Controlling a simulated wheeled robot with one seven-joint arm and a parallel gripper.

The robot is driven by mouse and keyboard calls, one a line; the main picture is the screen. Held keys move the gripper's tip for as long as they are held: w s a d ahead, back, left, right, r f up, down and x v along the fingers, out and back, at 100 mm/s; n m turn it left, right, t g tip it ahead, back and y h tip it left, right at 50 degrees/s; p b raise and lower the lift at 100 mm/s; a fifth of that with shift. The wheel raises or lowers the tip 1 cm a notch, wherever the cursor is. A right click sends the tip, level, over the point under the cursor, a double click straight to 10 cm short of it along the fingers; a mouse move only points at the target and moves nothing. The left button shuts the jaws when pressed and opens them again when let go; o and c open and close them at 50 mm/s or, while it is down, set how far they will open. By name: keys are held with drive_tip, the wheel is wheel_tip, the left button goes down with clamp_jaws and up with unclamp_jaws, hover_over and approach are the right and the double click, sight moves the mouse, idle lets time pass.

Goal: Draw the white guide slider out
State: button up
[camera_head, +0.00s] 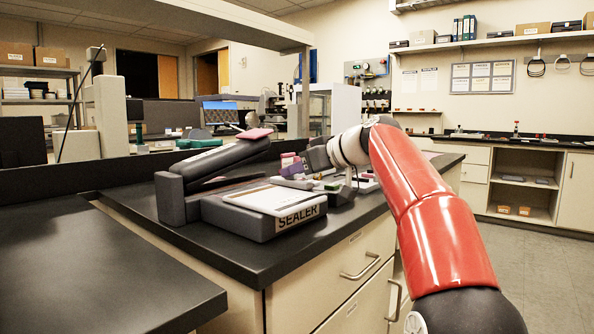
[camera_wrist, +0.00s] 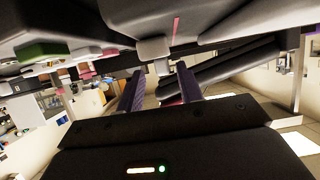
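In the wrist view my gripper (camera_wrist: 160,70) shows two dark purplish fingers standing apart, with a clear gap and nothing gripped between them. A pale grey-white block (camera_wrist: 153,48) with a short stem below it lies just beyond the fingertips, roughly in line with the gap. It looks like the white guide slider, but I cannot be sure. I cannot tell whether a finger touches it. In the head view my red arm reaches over the bench to a cluster of small coloured parts (camera_head: 333,186); the slider cannot be made out there.
A grey sealer (camera_head: 265,228) with a raised lever arm stands on the black bench (camera_head: 248,262), left of my arm. Large grey surfaces (camera_wrist: 225,22) lie close around the fingertips in the wrist view. Drawers (camera_head: 357,255) front the bench; floor to the right is clear.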

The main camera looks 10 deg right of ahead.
drive_tip(key=v, duration=0.7)
drive_tip(key=shift+s+d, duration=0.1)
